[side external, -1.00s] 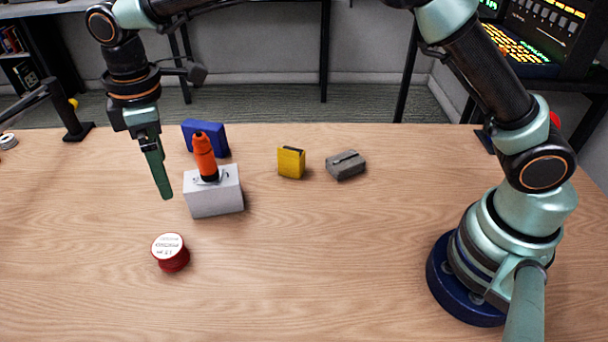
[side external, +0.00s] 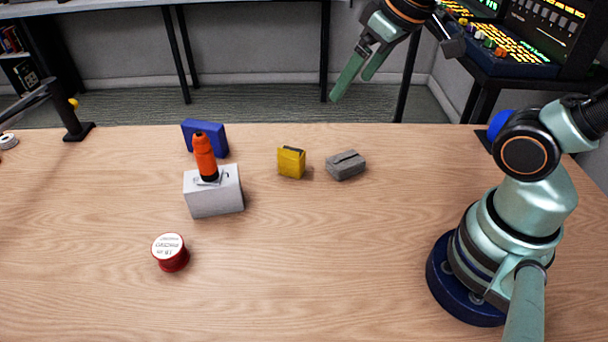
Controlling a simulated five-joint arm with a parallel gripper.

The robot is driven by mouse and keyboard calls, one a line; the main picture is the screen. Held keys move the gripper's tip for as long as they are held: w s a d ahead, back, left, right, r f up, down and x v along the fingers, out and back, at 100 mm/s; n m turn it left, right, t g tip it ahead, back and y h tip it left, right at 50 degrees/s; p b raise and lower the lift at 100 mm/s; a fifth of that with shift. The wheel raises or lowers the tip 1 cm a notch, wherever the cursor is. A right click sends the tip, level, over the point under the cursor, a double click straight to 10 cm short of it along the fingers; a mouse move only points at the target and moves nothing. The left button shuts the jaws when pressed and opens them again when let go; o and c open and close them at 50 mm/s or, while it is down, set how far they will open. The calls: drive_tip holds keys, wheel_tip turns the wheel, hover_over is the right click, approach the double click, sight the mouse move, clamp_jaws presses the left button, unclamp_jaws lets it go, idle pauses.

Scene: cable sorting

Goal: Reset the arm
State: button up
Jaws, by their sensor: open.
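My gripper (side external: 350,88) is at the upper middle right of the side external view, raised above the far side of the table. Its two green fingers are apart, with nothing between them, and point down and to the left. It touches none of the objects. My arm's base stands at the right of the table. The middle part of my arm runs out of the frame at the right.
On the wooden table (side external: 330,260) are a red spool (side external: 171,253), a white box (side external: 216,194) with an orange tool (side external: 204,155), a blue box (side external: 207,137), a yellow box (side external: 291,162) and a grey block (side external: 346,165). A lamp stand (side external: 72,122) is far left. The front middle is clear.

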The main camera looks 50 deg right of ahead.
drive_tip(key=shift+s+d+f+m, duration=0.4)
drive_tip(key=shift+s+d+f, duration=0.15)
drive_tip(key=shift+s, duration=0.2)
